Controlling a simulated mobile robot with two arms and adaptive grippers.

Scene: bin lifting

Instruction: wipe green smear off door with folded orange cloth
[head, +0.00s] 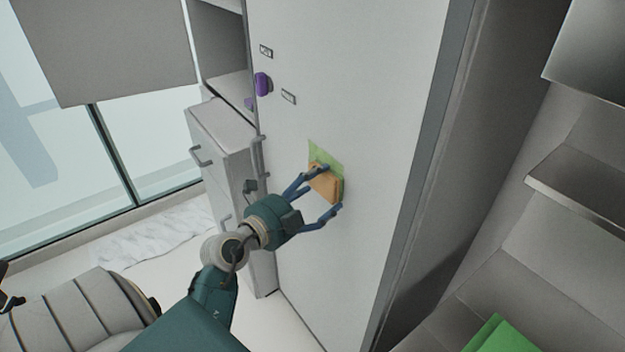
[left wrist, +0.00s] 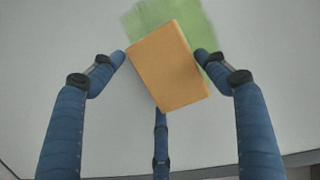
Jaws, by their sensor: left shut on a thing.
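The folded orange cloth (head: 324,183) lies flat against the pale door (head: 350,70), over part of the green smear (head: 322,151). Green shows above the cloth and along its right edge. My left gripper (head: 331,190) is shut on the cloth, its blue fingers around the cloth's edges. In the left wrist view, the cloth (left wrist: 168,66) sits tilted between the fingers, with the green smear (left wrist: 200,30) showing above and to the right. What lies under the cloth is hidden. My right gripper is not in view.
A grey cabinet (head: 222,135) with handles stands left of the door. Grey shelves (head: 580,185) are at right, with a green object (head: 500,337) below.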

